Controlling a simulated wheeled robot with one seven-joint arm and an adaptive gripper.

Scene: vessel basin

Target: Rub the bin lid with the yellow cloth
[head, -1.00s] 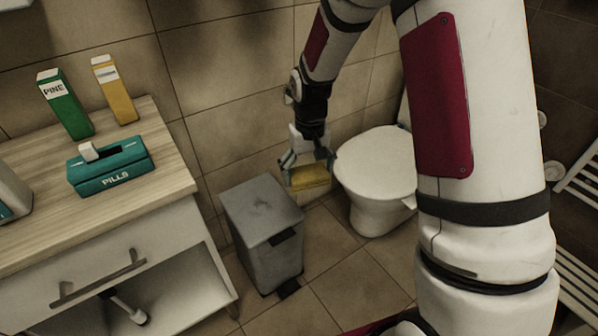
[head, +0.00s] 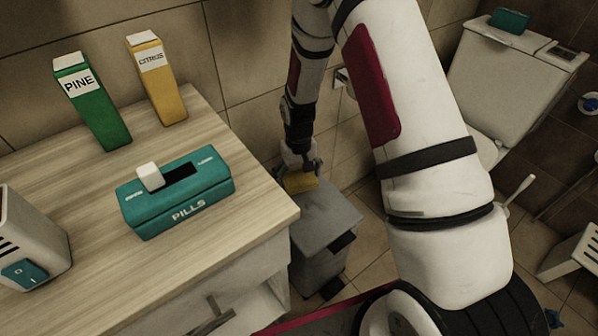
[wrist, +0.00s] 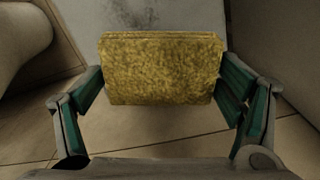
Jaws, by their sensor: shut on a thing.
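The yellow cloth (head: 301,183), a thick folded pad, is held between the two fingers of my gripper (head: 299,170). In the wrist view the cloth (wrist: 163,70) spans the gap between the green-padded fingers. The grey bin (head: 320,262) stands on the floor beside the cabinet, its flat lid (head: 330,215) shut. The cloth overlaps the far left part of the lid in the head view; I cannot tell whether it touches. The wrist view shows dark smudges (wrist: 145,14) on the lid just beyond the cloth. The cloth and gripper hide part of the lid.
The wooden-topped cabinet (head: 225,240) is close on the bin's left. It carries a teal pills box (head: 180,205), a green pine carton (head: 95,105), a yellow citrus carton (head: 158,85) and a toaster-like appliance (head: 25,250). A white toilet (head: 500,85) is at right.

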